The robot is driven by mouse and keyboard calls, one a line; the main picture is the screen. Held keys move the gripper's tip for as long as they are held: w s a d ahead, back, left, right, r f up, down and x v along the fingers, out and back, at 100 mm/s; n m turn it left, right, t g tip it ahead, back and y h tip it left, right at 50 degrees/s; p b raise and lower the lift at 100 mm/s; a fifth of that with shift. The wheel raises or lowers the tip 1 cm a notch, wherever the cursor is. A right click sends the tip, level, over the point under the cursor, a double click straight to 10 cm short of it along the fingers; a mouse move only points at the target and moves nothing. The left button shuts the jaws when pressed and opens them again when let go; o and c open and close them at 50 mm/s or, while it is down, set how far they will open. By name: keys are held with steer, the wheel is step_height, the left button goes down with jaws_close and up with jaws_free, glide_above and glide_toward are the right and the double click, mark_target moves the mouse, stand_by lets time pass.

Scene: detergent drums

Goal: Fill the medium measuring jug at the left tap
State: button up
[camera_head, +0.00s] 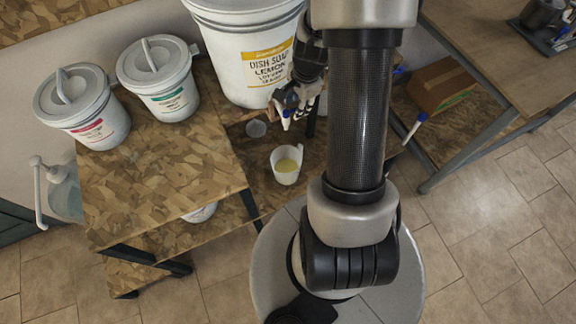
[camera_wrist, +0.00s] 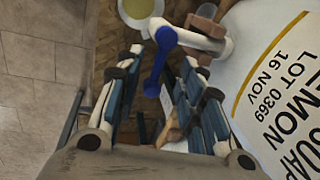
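The large white dish soap lemon drum (camera_head: 222,48) stands at the back, with its label beside me in the wrist view (camera_wrist: 290,90). A white tap with a blue lever (camera_wrist: 155,72) shows in the wrist view. The lever lies between the fingertips of my gripper (camera_wrist: 164,62), which are apart; I cannot tell whether they touch it. In the head view my gripper (camera_head: 298,103) is at the drum's front right. A white jug (camera_head: 286,175) holding pale yellow liquid stands on the lower shelf; it also shows at the top of the wrist view (camera_wrist: 137,24).
Another blue-tipped tap (camera_head: 414,127) shows right of my arm. A cardboard box (camera_head: 440,85) lies at the right.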

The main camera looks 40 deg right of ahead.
steer(key=shift+w, duration=0.1)
stand_by(0.6)
steer(key=o, duration=0.4)
steer(key=p+v, duration=0.4)
steer(key=shift+w+r, duration=0.1)
steer(key=shift+r, duration=0.15)
stand_by(0.5)
steer(key=shift+r, duration=0.1)
